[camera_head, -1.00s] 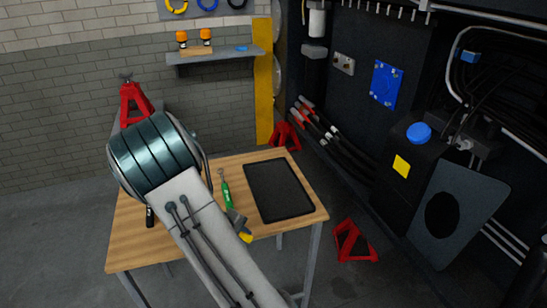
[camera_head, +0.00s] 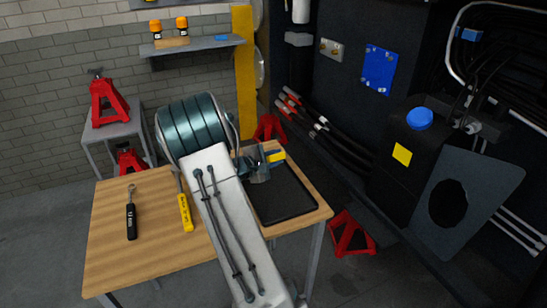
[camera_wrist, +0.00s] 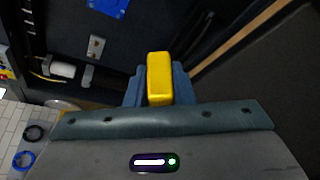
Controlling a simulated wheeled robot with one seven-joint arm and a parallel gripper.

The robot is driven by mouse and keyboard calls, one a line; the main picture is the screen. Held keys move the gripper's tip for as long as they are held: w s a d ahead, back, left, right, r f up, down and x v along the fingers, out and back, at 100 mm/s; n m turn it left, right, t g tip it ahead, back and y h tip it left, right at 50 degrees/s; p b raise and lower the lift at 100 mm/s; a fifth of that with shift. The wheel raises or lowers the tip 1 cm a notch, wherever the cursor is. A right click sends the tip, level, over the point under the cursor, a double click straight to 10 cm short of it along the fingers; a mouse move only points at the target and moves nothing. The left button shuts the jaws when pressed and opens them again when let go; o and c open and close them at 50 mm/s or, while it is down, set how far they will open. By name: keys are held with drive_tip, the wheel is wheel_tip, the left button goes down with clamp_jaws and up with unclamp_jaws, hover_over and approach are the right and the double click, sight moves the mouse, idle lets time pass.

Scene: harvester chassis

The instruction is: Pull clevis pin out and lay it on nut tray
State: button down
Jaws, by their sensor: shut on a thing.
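My gripper (camera_head: 268,160) is shut on a yellow block-shaped piece (camera_head: 276,156). In the wrist view the yellow piece (camera_wrist: 159,78) sits between the two blue-grey jaws (camera_wrist: 158,92). I cannot tell whether it belongs to the clevis pin; no pin shank shows. A flat black tray (camera_head: 290,208) with a low rim lies on the right part of the wooden table. My gripper is over the tray's far end in the head view, and its height above it is hard to tell. My arm hides the tray's left edge.
On the wooden table (camera_head: 150,250) lie a black-handled tool (camera_head: 131,215) and a yellow-handled tool (camera_head: 185,213). A side table (camera_head: 117,130) with a red jack stand (camera_head: 107,100) is behind. Another red stand (camera_head: 350,235) is on the floor. The dark chassis wall (camera_head: 345,90) bounds the right.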

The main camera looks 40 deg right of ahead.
drive_tip(key=shift+f+b, duration=1.25)
drive_tip(key=shift+f, duration=2.7)
drive_tip(key=c, duration=1.2)
unclamp_jaws()
drive_tip(key=shift+o, duration=0.2)
drive_tip(key=b+v, duration=0.1)
drive_tip(key=v, duration=1.3)
drive_tip(key=shift+r, duration=0.2)
